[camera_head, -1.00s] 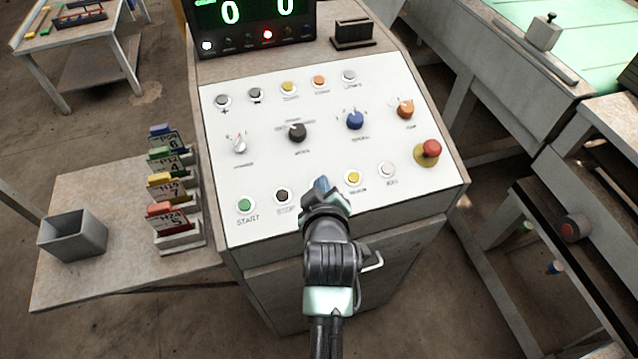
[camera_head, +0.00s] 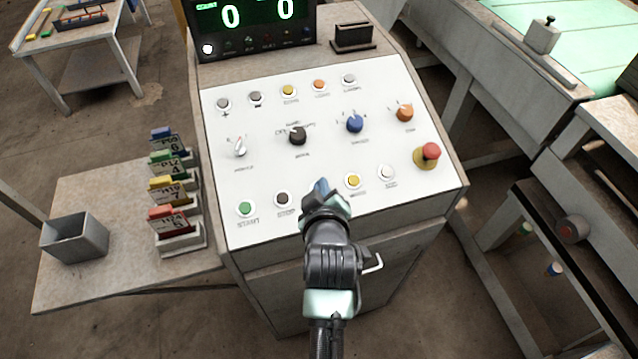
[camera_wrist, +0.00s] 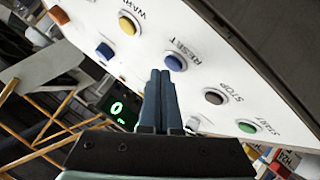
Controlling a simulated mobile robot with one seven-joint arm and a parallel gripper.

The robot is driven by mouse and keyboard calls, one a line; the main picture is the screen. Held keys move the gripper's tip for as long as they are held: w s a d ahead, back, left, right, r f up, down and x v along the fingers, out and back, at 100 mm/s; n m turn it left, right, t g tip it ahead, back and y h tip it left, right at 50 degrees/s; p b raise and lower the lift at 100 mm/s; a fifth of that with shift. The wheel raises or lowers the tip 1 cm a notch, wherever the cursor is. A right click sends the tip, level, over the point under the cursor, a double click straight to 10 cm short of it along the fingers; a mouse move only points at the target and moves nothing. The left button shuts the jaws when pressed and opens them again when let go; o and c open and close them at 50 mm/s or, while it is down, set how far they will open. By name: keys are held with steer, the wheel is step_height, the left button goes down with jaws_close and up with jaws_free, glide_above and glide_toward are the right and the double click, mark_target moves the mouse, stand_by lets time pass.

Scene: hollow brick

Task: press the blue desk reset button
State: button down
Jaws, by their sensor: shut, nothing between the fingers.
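The blue button (camera_wrist: 175,62), labelled RESET, shows in the wrist view on the white panel, just up and right of the fingertips. My gripper (camera_wrist: 160,73) is shut and empty, its two dark fingers side by side and pointing at the panel. I cannot tell whether the tips touch the button or are a little apart from it. In the head view my gripper (camera_head: 321,185) is over the panel's lower row, between the black button (camera_head: 283,199) and the yellow button (camera_head: 353,181).
The white panel (camera_head: 270,165) also carries a green button (camera_head: 245,209), a blue knob (camera_head: 355,124) and a red mushroom button (camera_head: 430,151). A display (camera_head: 256,25) showing two zeros stands behind. A card rack (camera_head: 181,238) and grey bin (camera_head: 75,238) are at left.

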steer(key=shift+s+r, duration=0.1)
steer(key=shift+r, duration=0.2)
steer(key=r+p, duration=0.1)
steer(key=s+r+p, duration=0.1)
steer(key=r+p, duration=0.2)
steer(key=shift+s+d+r+p, duration=0.15)
steer(key=shift+d+r+p, duration=0.15)
steer(key=shift+r+p, duration=0.1)
stand_by(0.8)
